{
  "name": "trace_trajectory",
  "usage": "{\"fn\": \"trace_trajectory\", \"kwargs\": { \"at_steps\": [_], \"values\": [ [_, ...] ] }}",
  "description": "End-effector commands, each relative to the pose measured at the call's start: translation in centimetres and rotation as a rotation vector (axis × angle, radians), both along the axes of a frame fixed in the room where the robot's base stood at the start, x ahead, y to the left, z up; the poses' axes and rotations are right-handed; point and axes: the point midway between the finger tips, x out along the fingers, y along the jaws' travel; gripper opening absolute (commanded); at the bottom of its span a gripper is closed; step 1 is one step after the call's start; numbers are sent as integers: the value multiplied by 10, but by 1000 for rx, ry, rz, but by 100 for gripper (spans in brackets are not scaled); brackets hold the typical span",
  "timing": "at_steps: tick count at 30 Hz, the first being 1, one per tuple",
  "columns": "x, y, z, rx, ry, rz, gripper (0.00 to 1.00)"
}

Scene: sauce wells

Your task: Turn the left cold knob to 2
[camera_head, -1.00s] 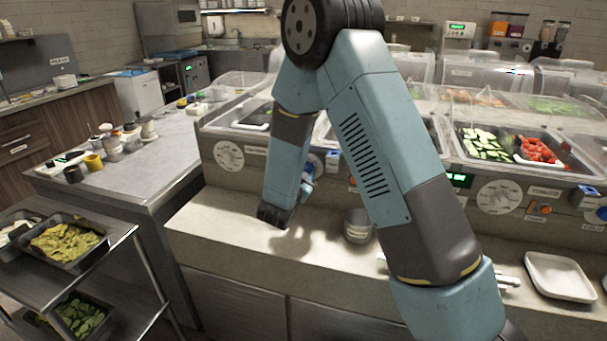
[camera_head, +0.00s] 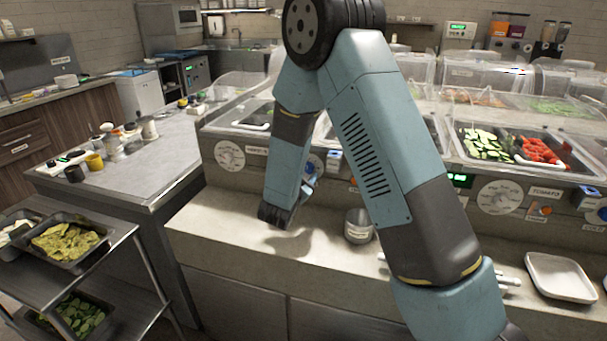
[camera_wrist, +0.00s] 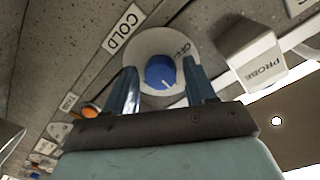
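The left cold knob is a blue knob with a white pointer line on a pale round dial. In the wrist view the knob (camera_wrist: 160,72) sits beside a COLD label (camera_wrist: 123,29). My gripper (camera_wrist: 163,82) is open, with one blue finger on each side of the knob. I cannot tell whether the fingers touch it. Most of the dial's markings are hidden or too small to read; "OFF" shows partly at its right. In the head view the knob (camera_head: 314,162) is on the counter's front panel, just beyond my gripper (camera_head: 308,184).
A white PROBE box (camera_wrist: 253,63) is close to the right finger in the wrist view. An orange knob (camera_wrist: 89,111) is at lower left. In the head view, a metal cup (camera_head: 358,226) and a white tray (camera_head: 560,277) stand on the ledge below the panel.

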Motion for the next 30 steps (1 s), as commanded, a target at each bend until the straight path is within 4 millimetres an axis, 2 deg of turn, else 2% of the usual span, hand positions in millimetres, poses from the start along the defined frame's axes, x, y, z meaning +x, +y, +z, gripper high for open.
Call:
{"fn": "trace_trajectory", "kwargs": {
  "at_steps": [3,10,14,17,30],
  "values": [
    [0,-1,0,-1,-1,-2,64],
    [0,-1,1,-1,-2,-2,64],
    [-7,3,1,-1,-1,0,64],
    [-20,9,1,-1,0,-1,64],
    [-95,44,4,-1,0,1,64]
  ]
}}
